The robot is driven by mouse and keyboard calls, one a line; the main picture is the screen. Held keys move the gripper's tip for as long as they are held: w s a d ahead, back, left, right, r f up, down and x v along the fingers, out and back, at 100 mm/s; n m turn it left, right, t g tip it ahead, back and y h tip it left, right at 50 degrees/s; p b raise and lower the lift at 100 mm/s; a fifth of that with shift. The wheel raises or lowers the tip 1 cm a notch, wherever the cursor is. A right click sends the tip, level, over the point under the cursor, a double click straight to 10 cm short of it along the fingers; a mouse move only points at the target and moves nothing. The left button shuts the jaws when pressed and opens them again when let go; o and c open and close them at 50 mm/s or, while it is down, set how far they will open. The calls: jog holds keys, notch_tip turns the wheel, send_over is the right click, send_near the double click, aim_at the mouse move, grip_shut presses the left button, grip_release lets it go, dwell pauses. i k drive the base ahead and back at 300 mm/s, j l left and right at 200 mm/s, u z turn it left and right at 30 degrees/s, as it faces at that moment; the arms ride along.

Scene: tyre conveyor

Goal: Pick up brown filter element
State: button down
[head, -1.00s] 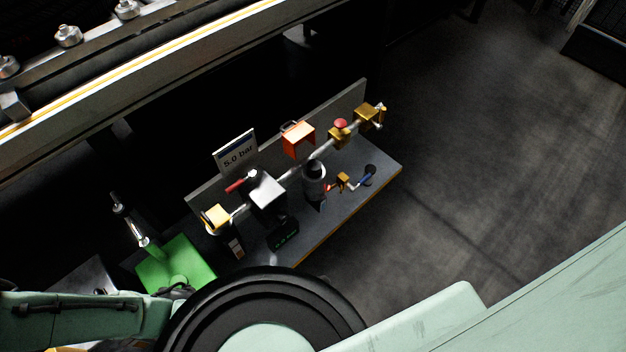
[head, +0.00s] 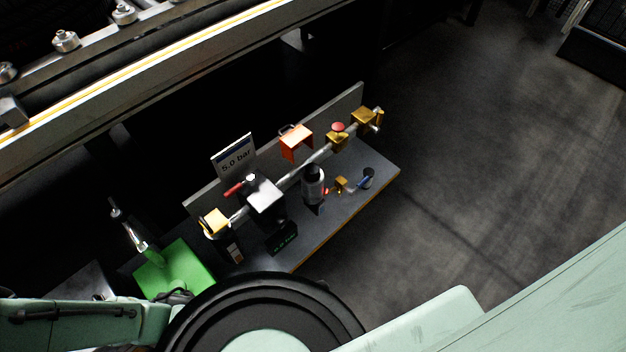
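I cannot single out the brown filter element for sure. A small brown-gold piece (head: 341,184) lies on the grey bench (head: 350,220), between a dark upright cylinder and a small dark cup; it is too small to tell what it is. My mint-green arm shows at the lower left, left of a large black round part of my body. My gripper is not visible, so its hold cannot be seen.
Along the bench's back panel runs a pipe with brass blocks (head: 365,119), an orange bracket (head: 296,143) and a "5.0 bar" sign (head: 234,156). A green plate (head: 178,268) stands left. A roller conveyor (head: 150,75) crosses upper left. Open floor (head: 480,170) lies right.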

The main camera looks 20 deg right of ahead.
aim_at(312, 170)
jog(key=i+l+z, duration=0.1)
jog(key=l, duration=0.25)
jog(key=i+l+z, duration=0.15)
jog(key=l, duration=0.2)
jog(key=l+z, duration=0.1)
jog(key=l, duration=0.25)
jog(key=i+l+z, duration=0.1)
jog(key=l, duration=0.2)
jog(key=i, duration=0.05)
